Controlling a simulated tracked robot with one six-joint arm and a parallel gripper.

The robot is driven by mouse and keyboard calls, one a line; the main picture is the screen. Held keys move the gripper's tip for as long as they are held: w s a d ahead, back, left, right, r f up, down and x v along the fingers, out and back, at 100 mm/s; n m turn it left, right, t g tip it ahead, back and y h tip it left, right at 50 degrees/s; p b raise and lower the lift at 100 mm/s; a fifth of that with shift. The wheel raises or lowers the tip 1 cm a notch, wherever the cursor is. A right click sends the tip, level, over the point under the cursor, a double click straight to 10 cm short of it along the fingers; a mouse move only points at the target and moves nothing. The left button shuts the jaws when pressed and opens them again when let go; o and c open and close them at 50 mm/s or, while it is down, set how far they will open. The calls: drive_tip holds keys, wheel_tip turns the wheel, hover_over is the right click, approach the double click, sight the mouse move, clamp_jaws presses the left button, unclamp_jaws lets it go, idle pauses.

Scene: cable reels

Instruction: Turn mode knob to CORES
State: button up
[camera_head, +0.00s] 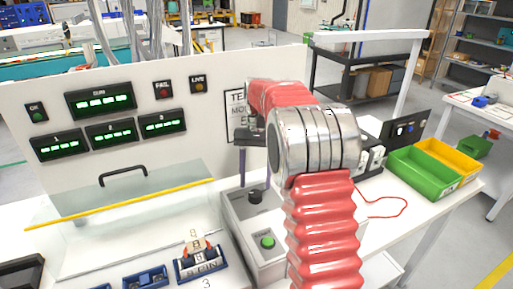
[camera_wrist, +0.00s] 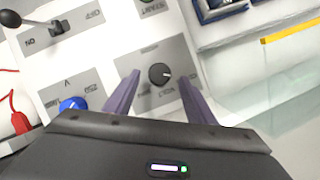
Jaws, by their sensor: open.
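A black round knob (camera_wrist: 159,74) sits on a grey label plate on the white panel in the wrist view. Its lettering is upside down and partly hidden, so I cannot read the settings. A small pale mark shows on the knob's right side. My gripper (camera_wrist: 159,76) is open, with one purple finger on each side of the knob and visible gaps between. Contact cannot be seen.
A blue knob (camera_wrist: 73,103) and a toggle switch (camera_wrist: 57,27) share the panel. A green button (camera_head: 267,242) sits nearer on the box. A clear guard with a yellow edge (camera_head: 122,205) stands left. Green (camera_head: 424,173) and yellow bins stand right.

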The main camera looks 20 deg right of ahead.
drive_tip(key=v, duration=1)
drive_tip(key=shift+w+r, duration=0.2)
drive_tip(key=shift+r, duration=0.1)
drive_tip(key=shift+d, duration=0.1)
